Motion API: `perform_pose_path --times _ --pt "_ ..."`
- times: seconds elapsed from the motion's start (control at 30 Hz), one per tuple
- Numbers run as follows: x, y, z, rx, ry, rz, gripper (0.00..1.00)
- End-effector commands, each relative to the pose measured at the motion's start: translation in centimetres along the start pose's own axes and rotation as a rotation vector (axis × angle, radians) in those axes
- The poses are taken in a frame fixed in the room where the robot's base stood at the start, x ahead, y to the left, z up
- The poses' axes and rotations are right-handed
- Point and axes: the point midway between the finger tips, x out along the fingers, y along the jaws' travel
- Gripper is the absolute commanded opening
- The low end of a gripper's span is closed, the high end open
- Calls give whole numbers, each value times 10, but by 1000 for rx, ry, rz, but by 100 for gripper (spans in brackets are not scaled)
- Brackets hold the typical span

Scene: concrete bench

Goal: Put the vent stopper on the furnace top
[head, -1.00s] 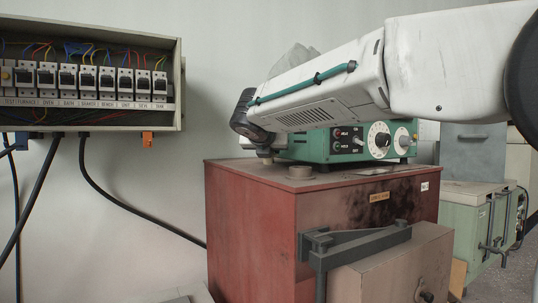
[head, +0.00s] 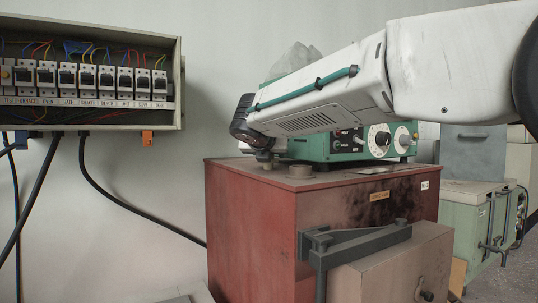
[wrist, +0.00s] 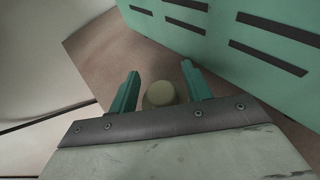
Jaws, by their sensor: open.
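The furnace (head: 250,225) is a large red box with a stained brown top. In the wrist view, a pale round-topped piece (wrist: 159,93), which looks like the vent stopper, stands between the fingers of my gripper (wrist: 160,70). The fingers are open, one on each side of it, with gaps showing. I cannot tell whether it is seated in anything; its base is hidden. In the head view my wrist mostly hides it.
A green instrument case (head: 345,150) with dials stands on the furnace top, close behind my gripper; its slotted side (wrist: 240,50) fills the wrist view's upper right. A breaker box (head: 90,85) hangs on the left wall. The furnace door (head: 395,265) and dark latch arm (head: 355,245) project in front.

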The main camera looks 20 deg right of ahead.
Motion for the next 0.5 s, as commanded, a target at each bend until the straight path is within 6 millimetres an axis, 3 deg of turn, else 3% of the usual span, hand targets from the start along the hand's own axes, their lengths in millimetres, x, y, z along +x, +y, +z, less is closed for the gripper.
perform_pose_path --times 0.5 --pt "-100 0 0 -1 -1 3 49"
